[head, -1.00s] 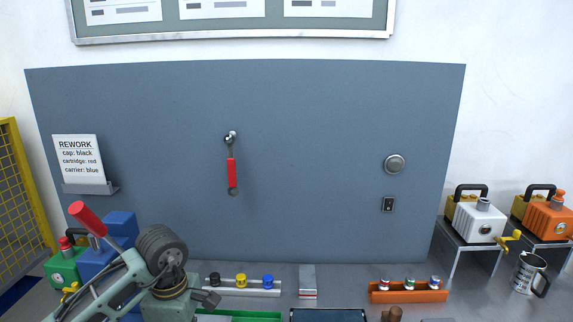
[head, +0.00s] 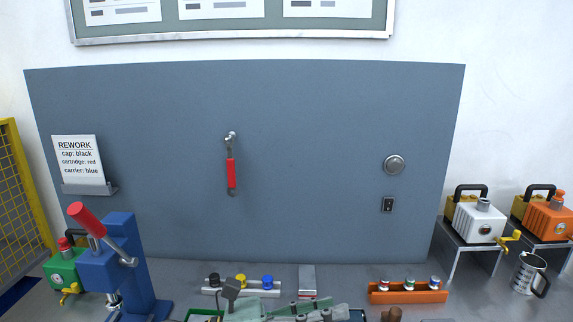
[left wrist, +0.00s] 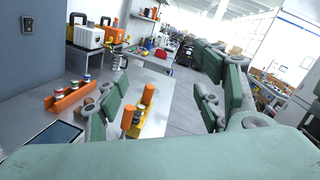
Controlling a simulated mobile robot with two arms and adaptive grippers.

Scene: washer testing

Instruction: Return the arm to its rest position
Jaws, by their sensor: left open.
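My left gripper (left wrist: 161,88) shows in the left wrist view with its green fingers spread wide apart, nothing between them. Beyond the fingers are a bench top and the room's floor. In the head view only pale green parts of my left arm (head: 285,312) show, low at the bottom edge in front of the bench; its fingers are hard to make out there. My right gripper is in neither view.
A blue press (head: 125,262) with a red-handled lever stands at the left beside a green unit (head: 64,270). A cap rack (head: 240,290) and an orange rack (head: 408,294) sit on the bench. A red-handled wrench (head: 231,172) hangs on the panel.

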